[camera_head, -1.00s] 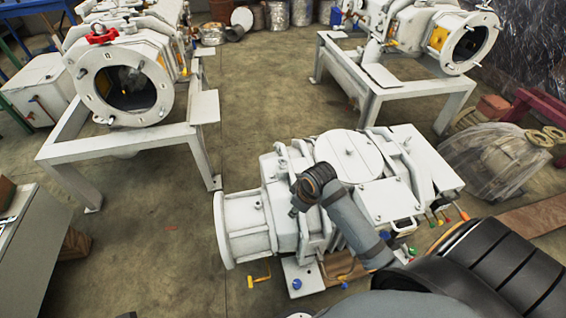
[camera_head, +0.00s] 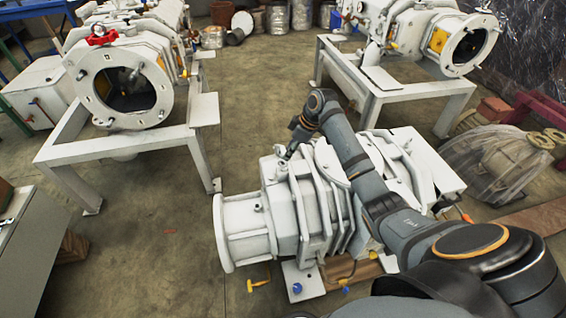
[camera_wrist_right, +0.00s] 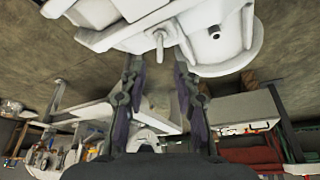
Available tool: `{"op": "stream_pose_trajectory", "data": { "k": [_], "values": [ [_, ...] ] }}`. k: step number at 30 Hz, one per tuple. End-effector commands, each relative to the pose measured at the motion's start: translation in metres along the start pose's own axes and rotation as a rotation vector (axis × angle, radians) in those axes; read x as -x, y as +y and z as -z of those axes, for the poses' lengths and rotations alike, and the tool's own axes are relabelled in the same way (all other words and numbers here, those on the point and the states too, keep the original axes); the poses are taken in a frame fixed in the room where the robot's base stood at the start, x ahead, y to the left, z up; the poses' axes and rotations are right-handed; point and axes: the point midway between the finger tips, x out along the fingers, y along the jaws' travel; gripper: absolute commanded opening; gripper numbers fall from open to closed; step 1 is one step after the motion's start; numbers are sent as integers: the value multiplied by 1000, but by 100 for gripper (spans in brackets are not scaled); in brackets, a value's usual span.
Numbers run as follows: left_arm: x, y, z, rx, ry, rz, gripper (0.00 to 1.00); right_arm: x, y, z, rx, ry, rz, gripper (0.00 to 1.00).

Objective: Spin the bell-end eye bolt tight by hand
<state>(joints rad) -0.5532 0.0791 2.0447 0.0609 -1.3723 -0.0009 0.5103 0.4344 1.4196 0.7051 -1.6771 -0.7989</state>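The white screw vacuum pump (camera_head: 312,215) stands low on the floor, its round bell end (camera_head: 232,232) facing left. An eye bolt (camera_wrist_right: 159,42) sticks out of the white housing in the right wrist view, which shows the scene upside down. My right gripper (camera_wrist_right: 158,68) is open, with its two dark fingers apart. The bolt shows in line with the gap between the fingertips, and nothing is held. In the head view my right gripper (camera_head: 285,153) is small and dark above the bell-end side of the pump, partly hiding the bolt area. My left gripper is out of view.
Two more white machines stand on frames, one at the back left (camera_head: 125,90) and one at the back right (camera_head: 440,40). A plastic-wrapped object (camera_head: 495,160) lies at the right. A grey cabinet (camera_head: 30,250) stands at the left. The floor between is open.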

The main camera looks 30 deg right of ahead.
Motion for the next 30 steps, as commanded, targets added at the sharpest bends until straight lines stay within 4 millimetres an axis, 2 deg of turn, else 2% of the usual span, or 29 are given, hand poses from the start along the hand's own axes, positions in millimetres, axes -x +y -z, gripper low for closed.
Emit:
{"op": "stream_pose_trajectory", "data": {
  "k": [1,5,9,20,27,30],
  "values": [
    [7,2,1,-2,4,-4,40,-16,-1,-1,-1,0,4,31],
    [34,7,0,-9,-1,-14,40,-40,-1,-1,-1,-1,2,31],
    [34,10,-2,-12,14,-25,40,-58,-1,-1,-1,-1,1,31],
    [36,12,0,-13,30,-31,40,-64,0,0,0,-1,-1,31],
    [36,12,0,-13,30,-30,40,-64,0,0,-1,-1,-1,0],
    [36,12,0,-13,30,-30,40,-64,0,0,-1,-1,-1,0]
  ]
}}
